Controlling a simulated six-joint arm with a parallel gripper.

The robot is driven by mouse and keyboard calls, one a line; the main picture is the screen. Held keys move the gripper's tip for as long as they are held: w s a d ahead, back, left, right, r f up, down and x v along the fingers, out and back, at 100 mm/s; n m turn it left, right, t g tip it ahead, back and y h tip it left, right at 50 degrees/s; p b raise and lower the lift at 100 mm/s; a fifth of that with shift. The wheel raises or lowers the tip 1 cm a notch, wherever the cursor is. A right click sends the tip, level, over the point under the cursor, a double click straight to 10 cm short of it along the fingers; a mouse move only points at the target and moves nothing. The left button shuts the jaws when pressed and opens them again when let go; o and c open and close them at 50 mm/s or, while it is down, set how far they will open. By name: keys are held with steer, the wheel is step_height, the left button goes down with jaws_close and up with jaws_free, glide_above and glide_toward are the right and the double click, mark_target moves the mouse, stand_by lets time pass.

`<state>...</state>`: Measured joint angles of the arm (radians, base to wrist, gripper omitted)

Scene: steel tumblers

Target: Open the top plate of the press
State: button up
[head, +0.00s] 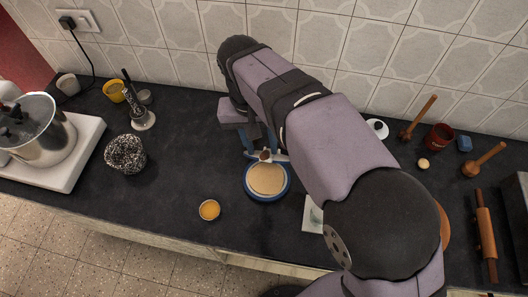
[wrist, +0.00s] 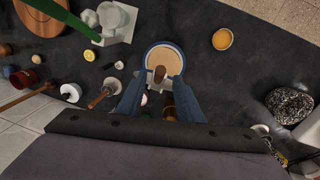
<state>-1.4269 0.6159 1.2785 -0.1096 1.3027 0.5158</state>
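The press (head: 267,181) stands on the dark counter near the middle in the head view. It shows a round tan face inside a blue rim, and I cannot tell whether its top plate is raised. It also shows in the wrist view (wrist: 165,58), at the top middle. A brown knob (wrist: 159,75) sits at the near edge of the press. My gripper (wrist: 160,84) has its two blue fingers apart, one on each side of the knob, with gaps visible. In the head view my gripper (head: 263,146) is at the press's wall side, partly hidden by my arm.
A small orange bowl (head: 209,209) stands left of the press, with a dark speckled pot (head: 125,154) further left. A steel pot (head: 38,130) is at far left. A red mug (head: 439,137) and a rolling pin (head: 486,235) are at right. The counter just left of the press is clear.

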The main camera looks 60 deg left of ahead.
mark_target(263, 153)
steer(key=shift+w+d+f+p, duration=0.15)
steer(key=shift+f+p, duration=0.25)
steer(key=shift+f, duration=0.9)
steer(key=shift+w+d+f+p, duration=0.1)
steer(key=shift+f+p, duration=0.25)
steer(key=shift+f, duration=0.95)
jaws_close()
